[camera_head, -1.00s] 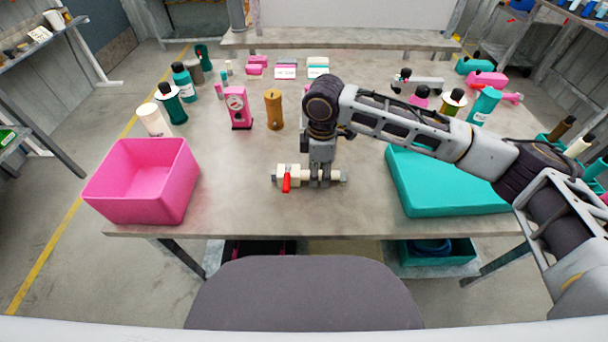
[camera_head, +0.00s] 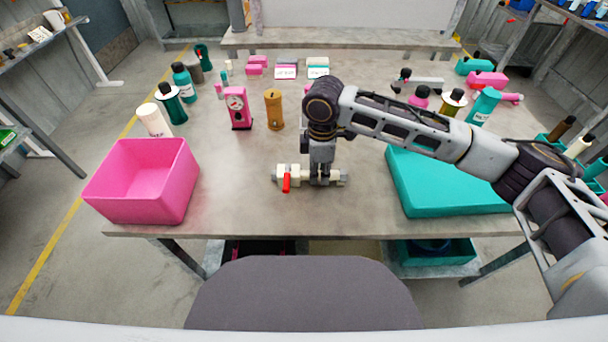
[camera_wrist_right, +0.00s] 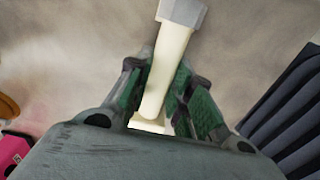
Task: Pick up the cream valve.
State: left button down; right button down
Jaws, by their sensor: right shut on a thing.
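The cream valve (camera_head: 296,174) lies on the table near its front middle, with a red handle (camera_head: 286,182) hanging at its left part and a grey end at the right. My right gripper (camera_head: 319,180) points down over the valve's right part and is shut on it. In the right wrist view, the cream body (camera_wrist_right: 167,62) runs between the green finger pads of my right gripper (camera_wrist_right: 165,98), with its grey end at the top. Part of the valve is hidden by the gripper. My left gripper is not in view.
A pink bin (camera_head: 142,184) stands at the table's front left. A teal box (camera_head: 445,188) lies at the front right, under my right arm. A pink device (camera_head: 238,108), a brown cylinder (camera_head: 274,110) and several bottles stand farther back.

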aim_at(319, 172)
jog(key=shift+r, duration=0.15)
notch_tip(319, 172, up, 10)
dwell(0.8)
jog(key=shift+f, duration=5.1)
dwell(1.5)
